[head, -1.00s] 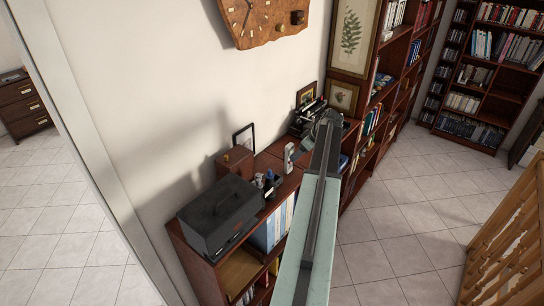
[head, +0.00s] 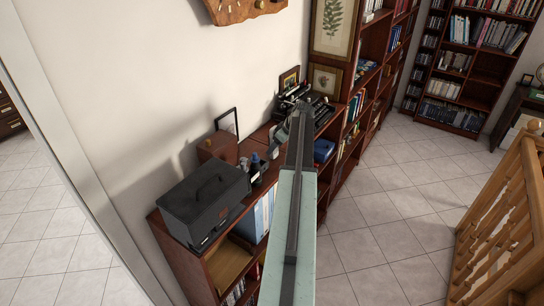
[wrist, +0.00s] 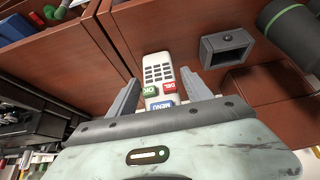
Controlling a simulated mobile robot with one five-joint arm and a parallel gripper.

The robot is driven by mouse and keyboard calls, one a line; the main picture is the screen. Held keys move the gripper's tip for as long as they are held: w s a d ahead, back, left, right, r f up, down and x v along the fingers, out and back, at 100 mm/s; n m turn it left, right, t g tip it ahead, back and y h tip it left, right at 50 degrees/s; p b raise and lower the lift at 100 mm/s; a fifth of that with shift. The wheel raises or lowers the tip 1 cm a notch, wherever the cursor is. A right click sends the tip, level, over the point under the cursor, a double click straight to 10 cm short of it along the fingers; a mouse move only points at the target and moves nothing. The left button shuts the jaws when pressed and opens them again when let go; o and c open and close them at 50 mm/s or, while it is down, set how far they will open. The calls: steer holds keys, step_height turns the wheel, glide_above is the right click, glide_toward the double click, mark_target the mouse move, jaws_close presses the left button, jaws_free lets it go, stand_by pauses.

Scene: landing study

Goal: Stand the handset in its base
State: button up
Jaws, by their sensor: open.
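The handset (wrist: 158,75) is pale, with a dark keypad and red, green and blue buttons. In the wrist view it lies between the two fingers of my gripper (wrist: 157,93). The jaws are open, with a gap on each side of the handset. Its lower end is hidden behind my gripper body. A dark grey block with a rectangular pocket, which looks like the base (wrist: 227,47), is on the brown wooden top to the right. Its pocket looks empty. In the head view my arm hides most of this spot.
In the head view a grey toolbox (head: 205,205), a wooden box (head: 217,148) and a typewriter (head: 305,100) stand on the low bookcase along the wall. A wooden railing (head: 505,215) is at right; the tiled floor between is clear.

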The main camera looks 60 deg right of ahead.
steer(key=shift+s, duration=0.1)
jaws_close()
step_height(320, 180, up, 5)
steer(key=p, duration=0.5)
stand_by(0.3)
steer(key=c, duration=0.6)
jaws_free()
steer(key=c, duration=0.6)
steer(key=a+r+p, duration=0.4)
steer(key=a, duration=0.7)
steer(key=f+b, duration=0.4)
steer(key=shift+d+f, duration=0.1)
steer(key=shift+d, duration=0.25)
